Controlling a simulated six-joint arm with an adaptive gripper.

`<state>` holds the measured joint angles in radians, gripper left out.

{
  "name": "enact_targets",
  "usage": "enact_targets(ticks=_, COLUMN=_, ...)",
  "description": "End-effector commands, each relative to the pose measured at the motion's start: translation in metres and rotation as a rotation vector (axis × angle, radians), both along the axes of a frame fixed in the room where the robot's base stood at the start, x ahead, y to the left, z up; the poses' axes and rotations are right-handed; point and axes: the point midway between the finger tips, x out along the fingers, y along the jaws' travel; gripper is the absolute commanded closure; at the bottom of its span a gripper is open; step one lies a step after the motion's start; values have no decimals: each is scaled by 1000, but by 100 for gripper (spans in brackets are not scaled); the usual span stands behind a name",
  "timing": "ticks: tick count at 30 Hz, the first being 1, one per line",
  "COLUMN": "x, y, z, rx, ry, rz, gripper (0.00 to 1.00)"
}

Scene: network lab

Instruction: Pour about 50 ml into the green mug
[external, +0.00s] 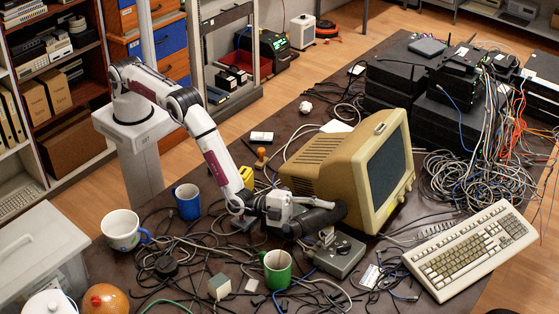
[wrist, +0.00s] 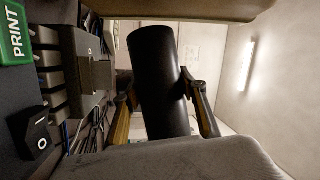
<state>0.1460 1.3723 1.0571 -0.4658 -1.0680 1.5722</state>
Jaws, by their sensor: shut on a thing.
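The green mug (external: 277,270) stands upright on the cluttered table in the external view, its handle towards the left. Whether it holds liquid is too small to tell. My gripper (wrist: 163,95) is shut on a dark cylindrical container (wrist: 154,70), with one finger on each side of it in the wrist view. In the external view the dark container (external: 320,219) is tilted close to level, above and to the right of the mug. I cannot make out its opening or any liquid stream. The mug is not recognisable in the wrist view.
A beige monitor (external: 320,160) stands right behind my gripper. A grey box (external: 338,256) with a knob sits below the container. A blue mug (external: 187,201), a white mug (external: 121,230), small blocks (external: 219,286), a keyboard (external: 472,248) and many loose cables crowd the table.

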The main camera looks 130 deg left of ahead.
Motion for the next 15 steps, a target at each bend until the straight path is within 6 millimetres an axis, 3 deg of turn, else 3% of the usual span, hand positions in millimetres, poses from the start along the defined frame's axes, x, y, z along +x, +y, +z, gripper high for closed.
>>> enact_targets(ticks=6, x=1, y=4, z=7, rx=-180, ry=24, rz=2, gripper=98)
enact_targets(ticks=15, x=2, y=5, z=7, rx=-182, ry=25, rz=2, gripper=98)
